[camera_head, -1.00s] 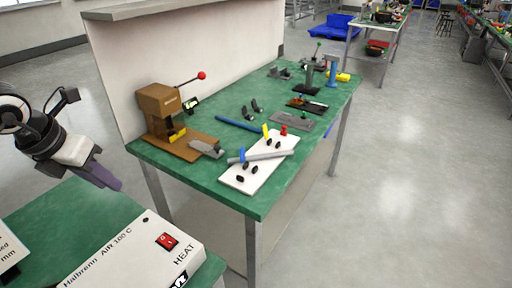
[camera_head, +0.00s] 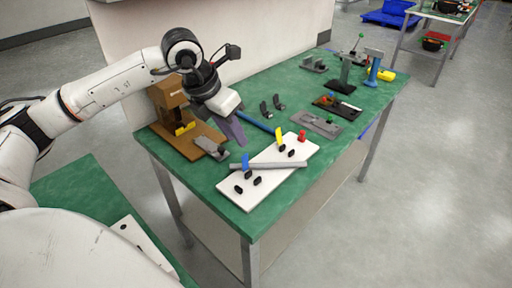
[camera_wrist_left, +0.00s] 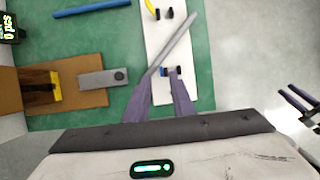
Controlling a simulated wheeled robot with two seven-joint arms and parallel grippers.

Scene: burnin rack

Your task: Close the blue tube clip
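The blue tube clip (camera_head: 245,161) stands raised at the left end of the grey tube (camera_head: 275,165), on the white board (camera_head: 235,199). In the left wrist view the blue clip (camera_wrist_left: 165,71) shows just beyond and between my fingertips, beside the tube (camera_wrist_left: 178,42). My left gripper (camera_head: 242,142) points down above the clip; its purple fingers are apart with nothing between them (camera_wrist_left: 162,82). I cannot tell the exact height gap. Dark prongs at the wrist view's right edge look like my right gripper (camera_wrist_left: 298,104); it is outside the head view.
The yellow clip (camera_head: 279,136) stands raised and the red clip (camera_head: 302,137) is at the board's far end. A brown press (camera_head: 168,100) with a grey plate (camera_head: 211,147) stands left. A blue rod (camera_head: 258,122) and grey fixture (camera_head: 315,124) lie behind on the green table (camera_head: 290,92).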

